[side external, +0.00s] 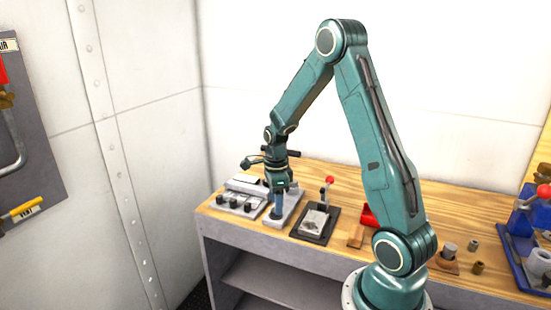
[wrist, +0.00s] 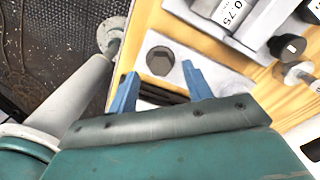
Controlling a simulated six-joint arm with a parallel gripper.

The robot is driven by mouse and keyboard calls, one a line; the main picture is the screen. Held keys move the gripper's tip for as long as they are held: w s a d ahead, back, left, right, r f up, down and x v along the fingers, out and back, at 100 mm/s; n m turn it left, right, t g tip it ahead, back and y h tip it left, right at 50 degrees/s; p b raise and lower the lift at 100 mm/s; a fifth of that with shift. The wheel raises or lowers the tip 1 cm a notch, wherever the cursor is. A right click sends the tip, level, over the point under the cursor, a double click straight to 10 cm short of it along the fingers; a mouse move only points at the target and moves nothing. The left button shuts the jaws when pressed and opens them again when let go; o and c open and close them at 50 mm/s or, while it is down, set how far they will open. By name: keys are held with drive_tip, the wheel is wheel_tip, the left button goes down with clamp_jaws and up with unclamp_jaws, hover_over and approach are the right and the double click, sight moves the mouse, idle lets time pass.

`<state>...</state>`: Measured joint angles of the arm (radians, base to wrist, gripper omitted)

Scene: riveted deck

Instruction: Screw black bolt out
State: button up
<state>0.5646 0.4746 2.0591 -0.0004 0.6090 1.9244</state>
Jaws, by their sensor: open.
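The black bolt's dark hexagonal head (wrist: 160,60) shows in the wrist view, set in a light grey block (wrist: 195,52). My gripper (wrist: 159,70) is open, with its two blue fingers apart. In the wrist view the bolt head appears between and slightly beyond the fingertips, with a gap on each side. I cannot tell how far the fingertips are above it. In the side view my gripper (side external: 278,207) points down over the light grey block (side external: 290,203). There the bolt is hidden by the gripper.
A grey fixture with several black knobs (side external: 233,203) stands close left of the block. A dark plate with a red-knobbed lever (side external: 329,181) is to the right. The bench's front edge is near.

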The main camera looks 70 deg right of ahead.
drive_tip(key=shift+f, duration=1.2)
drive_tip(key=c, duration=1)
